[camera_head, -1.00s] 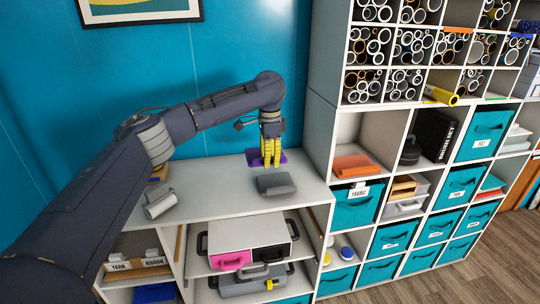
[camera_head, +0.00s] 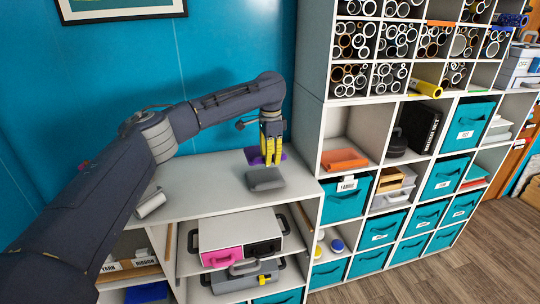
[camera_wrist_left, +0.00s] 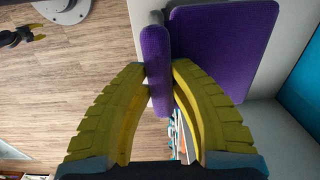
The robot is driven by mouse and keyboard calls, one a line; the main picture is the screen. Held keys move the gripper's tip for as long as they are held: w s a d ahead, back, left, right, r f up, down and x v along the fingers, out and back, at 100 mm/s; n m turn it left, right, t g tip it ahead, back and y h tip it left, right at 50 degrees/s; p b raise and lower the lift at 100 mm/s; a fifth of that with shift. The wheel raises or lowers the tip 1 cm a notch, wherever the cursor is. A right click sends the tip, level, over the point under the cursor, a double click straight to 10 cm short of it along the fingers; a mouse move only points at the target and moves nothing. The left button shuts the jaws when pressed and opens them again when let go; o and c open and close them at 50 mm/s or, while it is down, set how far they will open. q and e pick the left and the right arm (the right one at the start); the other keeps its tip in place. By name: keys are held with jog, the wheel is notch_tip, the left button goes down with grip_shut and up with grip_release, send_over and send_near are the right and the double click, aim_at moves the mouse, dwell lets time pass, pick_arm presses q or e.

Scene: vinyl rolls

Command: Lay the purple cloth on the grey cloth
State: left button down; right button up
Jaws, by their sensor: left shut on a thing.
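My left gripper (camera_head: 271,163) is shut on the purple cloth (camera_head: 253,156), a folded slab held by its edge. In the left wrist view, one fold of the purple cloth (camera_wrist_left: 156,65) is pinched between the yellow fingers, and a wider flat part lies to its right. The grey cloth (camera_head: 265,179) is a folded slab on the white cabinet top, just in front of and below the gripper in the head view. I cannot tell whether the purple cloth touches the surface.
The white cabinet top (camera_head: 215,185) has free room left of the grey cloth. A grey-white roll (camera_head: 150,203) lies at its left. A tall shelf wall (camera_head: 312,110) rises close on the right, with an orange folded cloth (camera_head: 343,159) in one compartment.

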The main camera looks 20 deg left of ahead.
aim_at(270, 182)
pick_arm(q)
jog(key=shift+f, duration=3.85)
jog(key=shift+f, duration=0.55)
jog(key=c, duration=1.2)
grip_release()
jog(key=shift+o, duration=0.2)
jog(key=shift+r, duration=0.1)
